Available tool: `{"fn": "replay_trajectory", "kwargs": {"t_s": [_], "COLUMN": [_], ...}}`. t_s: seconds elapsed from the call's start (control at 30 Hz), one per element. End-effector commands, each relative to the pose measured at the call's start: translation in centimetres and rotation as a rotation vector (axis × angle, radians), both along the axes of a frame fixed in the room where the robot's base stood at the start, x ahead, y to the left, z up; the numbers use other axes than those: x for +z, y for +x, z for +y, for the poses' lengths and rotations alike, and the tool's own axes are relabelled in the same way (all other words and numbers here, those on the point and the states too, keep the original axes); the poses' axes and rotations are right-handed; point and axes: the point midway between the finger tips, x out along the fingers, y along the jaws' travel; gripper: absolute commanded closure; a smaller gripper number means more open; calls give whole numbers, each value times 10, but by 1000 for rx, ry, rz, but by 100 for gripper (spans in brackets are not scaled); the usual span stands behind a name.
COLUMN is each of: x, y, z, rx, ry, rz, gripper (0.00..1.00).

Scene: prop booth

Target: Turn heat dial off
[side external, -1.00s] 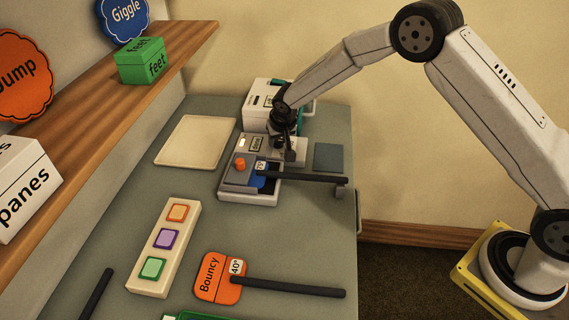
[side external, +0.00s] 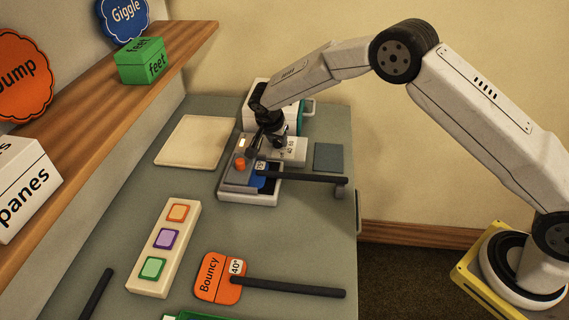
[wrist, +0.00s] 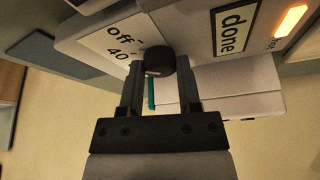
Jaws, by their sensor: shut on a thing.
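The heat dial (wrist: 160,62) is a small black knob on the pale front of a machine. The labels "off" and "40" show beside it in the wrist view. My gripper (wrist: 158,72) has a finger on each side of the dial and is shut on it. In the side view my gripper (side external: 270,138) reaches down at the back of the grey machine (side external: 250,197) and hides the dial. A panel with small numbers (side external: 291,147) shows just right of the gripper. The dial's pointer setting is not clear.
A "done" label (wrist: 233,28) and a lit orange lamp (wrist: 291,22) sit near the dial. A blue sign with a black handle (side external: 310,178) lies in the machine. An orange button (side external: 240,164) is close by. A white box stands behind; a cream tray (side external: 190,140) lies left.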

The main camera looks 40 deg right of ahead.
Motion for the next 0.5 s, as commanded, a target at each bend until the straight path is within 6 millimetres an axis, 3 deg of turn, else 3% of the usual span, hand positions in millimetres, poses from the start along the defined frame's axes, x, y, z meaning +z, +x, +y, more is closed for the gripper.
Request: {"fn": "replay_trajectory", "kwargs": {"t_s": [0.5], "x": [-1], "y": [2], "z": [2], "rx": [-423], "ry": [1], "rz": [2], "gripper": [100]}}
